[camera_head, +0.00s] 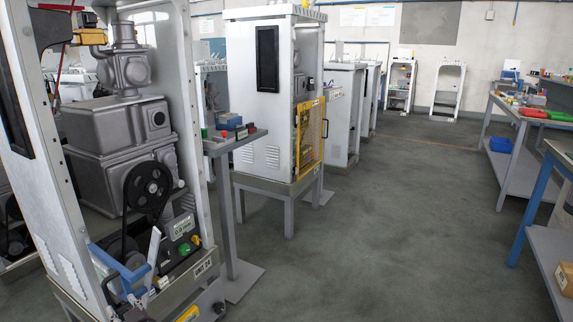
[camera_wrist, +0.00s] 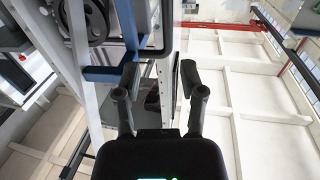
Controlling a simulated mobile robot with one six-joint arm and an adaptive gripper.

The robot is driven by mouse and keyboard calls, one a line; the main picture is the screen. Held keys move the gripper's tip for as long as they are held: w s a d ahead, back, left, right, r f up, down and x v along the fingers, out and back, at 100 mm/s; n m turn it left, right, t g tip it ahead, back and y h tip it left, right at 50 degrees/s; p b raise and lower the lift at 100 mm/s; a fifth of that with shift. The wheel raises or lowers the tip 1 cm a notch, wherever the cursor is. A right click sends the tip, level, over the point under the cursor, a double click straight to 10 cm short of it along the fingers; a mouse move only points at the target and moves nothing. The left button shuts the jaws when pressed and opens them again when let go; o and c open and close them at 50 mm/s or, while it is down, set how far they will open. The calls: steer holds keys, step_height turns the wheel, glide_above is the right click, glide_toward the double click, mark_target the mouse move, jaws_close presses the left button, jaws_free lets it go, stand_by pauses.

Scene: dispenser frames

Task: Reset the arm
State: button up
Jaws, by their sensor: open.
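My gripper (camera_wrist: 160,82) shows in the wrist view with its two dark fingers spread apart. I see nothing held between them. Behind the left finger are the pale upright post (camera_wrist: 88,75) of a dispenser frame and a blue bar (camera_wrist: 108,74). I cannot tell whether the finger touches them. A black pulley (camera_wrist: 92,22) is at the top left of that view. In the head view, the nearest dispenser frame (camera_head: 30,190) stands open at the left, with a grey pump body, a black pulley (camera_head: 148,187) and a blue bracket (camera_head: 125,272) low down. I cannot make out my gripper there.
A small stand (camera_head: 235,143) with coloured items is beside the near frame. More white cabinets (camera_head: 262,105) line the left side. Workbenches (camera_head: 515,165) with trays and a blue bin (camera_head: 500,145) are at the right. The grey floor (camera_head: 390,220) between is clear.

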steer(key=w+d+f+m+g+h, duration=0.15)
steer(key=w+d+f, duration=0.3)
steer(key=d, duration=0.45)
steer(key=w+d+f+g+h, duration=0.25)
steer(key=w+d+f, duration=0.2)
steer(key=d, duration=0.45)
steer(key=w+d+f+m+g+h, duration=0.1)
steer(key=w+d+f+g+h, duration=0.25)
steer(key=d, duration=0.55)
steer(key=s+d+f+m+g+h, duration=0.1)
steer(key=d+f+m+h, duration=0.15)
steer(key=d, duration=0.75)
steer(key=s+d+f+m+g+h, duration=0.1)
steer(key=d+f+m+h, duration=0.15)
steer(key=d, duration=0.75)
steer(key=s+d+f+m+g+h, duration=0.1)
steer(key=d+m+h, duration=0.15)
steer(key=d, duration=0.75)
step_height(320, 180, up, 34)
steer(key=p, duration=3.4)
steer(key=shift+r+m, duration=0.15)
steer(key=shift+m, duration=0.25)
